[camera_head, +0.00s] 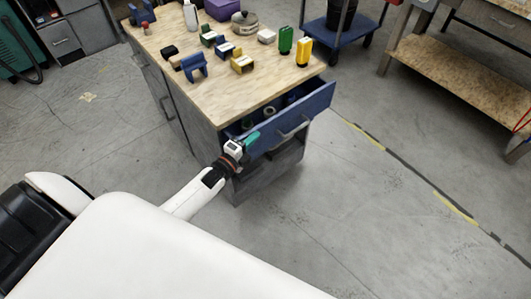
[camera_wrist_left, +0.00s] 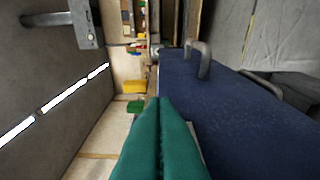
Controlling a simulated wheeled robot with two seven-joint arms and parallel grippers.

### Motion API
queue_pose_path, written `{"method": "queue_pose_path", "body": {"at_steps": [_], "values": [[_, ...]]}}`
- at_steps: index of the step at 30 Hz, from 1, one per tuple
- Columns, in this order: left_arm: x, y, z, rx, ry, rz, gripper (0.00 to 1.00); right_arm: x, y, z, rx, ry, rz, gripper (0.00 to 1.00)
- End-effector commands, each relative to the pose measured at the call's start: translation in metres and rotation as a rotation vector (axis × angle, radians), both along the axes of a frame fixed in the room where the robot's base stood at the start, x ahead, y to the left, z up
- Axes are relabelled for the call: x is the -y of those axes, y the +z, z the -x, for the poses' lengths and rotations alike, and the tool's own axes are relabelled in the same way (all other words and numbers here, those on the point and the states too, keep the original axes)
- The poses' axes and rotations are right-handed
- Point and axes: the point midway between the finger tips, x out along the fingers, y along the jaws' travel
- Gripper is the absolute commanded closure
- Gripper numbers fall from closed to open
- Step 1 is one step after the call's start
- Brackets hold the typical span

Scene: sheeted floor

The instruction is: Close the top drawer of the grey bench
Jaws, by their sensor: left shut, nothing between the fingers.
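The grey bench (camera_head: 228,185) has a wooden top (camera_head: 215,85). Its blue top drawer (camera_head: 305,115) stands open at the right end, with a handle (camera_head: 293,131) on its front and round items partly visible inside. My left gripper (camera_head: 252,139) has teal fingers shut with nothing between them, at the near-left end of the drawer front. In the left wrist view the shut fingers (camera_wrist_left: 160,105) overlap the edge of the blue drawer front (camera_wrist_left: 235,115), and the handle (camera_wrist_left: 204,60) is farther along. Whether they touch it I cannot tell. My right gripper is not in view.
A blue cart (camera_head: 335,35) and a wooden-shelved table (camera_head: 455,70) stand behind. The floor at right is clear.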

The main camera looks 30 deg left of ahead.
Motion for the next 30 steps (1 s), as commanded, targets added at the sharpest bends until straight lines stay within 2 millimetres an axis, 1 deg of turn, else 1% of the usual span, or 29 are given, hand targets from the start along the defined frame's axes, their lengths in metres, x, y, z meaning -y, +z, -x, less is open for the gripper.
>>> {"method": "queue_pose_path", "body": {"at_steps": [1, 3, 9, 30], "values": [[-0.008, -0.002, -0.003, 0.000, 0.001, -0.003, 1.00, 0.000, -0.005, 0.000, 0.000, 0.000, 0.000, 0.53], [-0.015, -0.002, -0.006, -0.001, 0.001, -0.001, 1.00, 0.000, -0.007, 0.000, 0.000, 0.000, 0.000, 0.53], [-0.026, -0.001, -0.011, -0.001, 0.001, 0.000, 1.00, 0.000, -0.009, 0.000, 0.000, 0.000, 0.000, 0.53], [-0.026, -0.001, -0.014, 0.000, -0.001, 0.000, 1.00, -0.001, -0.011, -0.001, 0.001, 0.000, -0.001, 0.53]]}}
